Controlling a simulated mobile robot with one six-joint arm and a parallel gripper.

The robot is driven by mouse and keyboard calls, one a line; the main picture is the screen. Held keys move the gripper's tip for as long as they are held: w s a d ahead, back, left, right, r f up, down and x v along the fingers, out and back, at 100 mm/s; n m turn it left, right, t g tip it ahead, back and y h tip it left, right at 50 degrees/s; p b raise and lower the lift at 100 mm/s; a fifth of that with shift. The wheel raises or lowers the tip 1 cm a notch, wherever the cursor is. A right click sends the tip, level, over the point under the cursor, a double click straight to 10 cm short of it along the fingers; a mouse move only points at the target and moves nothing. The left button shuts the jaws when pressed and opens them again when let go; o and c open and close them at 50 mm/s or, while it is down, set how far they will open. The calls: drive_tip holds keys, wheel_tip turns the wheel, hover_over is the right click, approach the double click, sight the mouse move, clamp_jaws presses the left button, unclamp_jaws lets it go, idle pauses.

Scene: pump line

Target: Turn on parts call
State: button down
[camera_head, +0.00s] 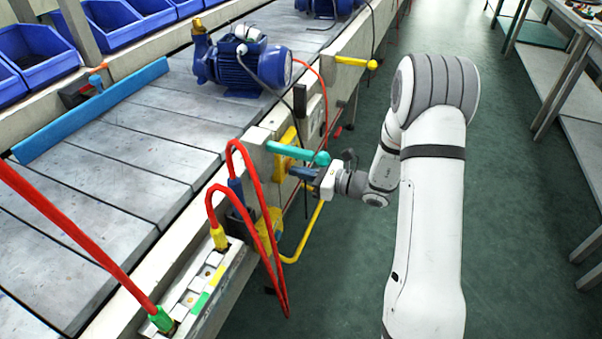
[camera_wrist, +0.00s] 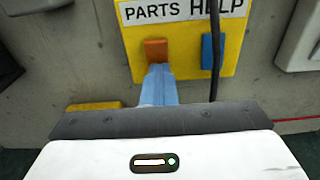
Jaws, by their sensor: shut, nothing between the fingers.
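A yellow panel (camera_wrist: 185,68) with the labels PARTS and HELP is on the side of the line in the wrist view. Under PARTS is an orange switch (camera_wrist: 156,49); under HELP is a blue switch (camera_wrist: 207,53). My gripper (camera_wrist: 158,72) is shut and empty. Its blue fingertips are at the lower end of the orange switch and overlap it in the picture; I cannot tell whether they touch. In the head view my gripper (camera_head: 302,173) is at the yellow panel (camera_head: 283,160), and the switches are hidden or too small to tell.
A black cable (camera_wrist: 215,60) hangs in front of the panel beside the blue switch. A teal handle (camera_head: 297,153) sticks out just above my gripper. Red hoses (camera_head: 262,215) loop at the line's near side. The green floor (camera_head: 515,200) on the right is clear.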

drive_tip(key=s+d+f, duration=0.1)
drive_tip(key=s+d, duration=0.1)
drive_tip(key=d, duration=0.4)
drive_tip(key=s+d+f+p, duration=0.1)
drive_tip(key=s+d, duration=0.2)
drive_tip(key=d, duration=0.3)
drive_tip(key=shift+s+d+f, duration=0.3)
drive_tip(key=shift+f, duration=0.1)
drive_tip(key=s+a+r+n+g+h+p, duration=0.3)
drive_tip(key=s+r+n+g+p, duration=0.3)
drive_tip(key=r, duration=0.4)
drive_tip(key=s+a+r+n+g+h+p, duration=0.35)
drive_tip(key=s+r+n+p, duration=0.3)
drive_tip(key=r, duration=0.35)
drive_tip(key=s+d+r+n+t+h+p, duration=0.2)
drive_tip(key=s+d+r+n+h+p, duration=0.1)
drive_tip(key=r, duration=0.6)
drive_tip(key=s+d+r+n+t+h+p, duration=0.2)
drive_tip(key=s+r+n+h+p, duration=0.4)
drive_tip(key=r, duration=0.4)
drive_tip(key=shift+s+d+n+t+p, duration=0.35)
drive_tip(key=shift+d+n+p, duration=0.4)
drive_tip(key=shift+p, duration=0.45)
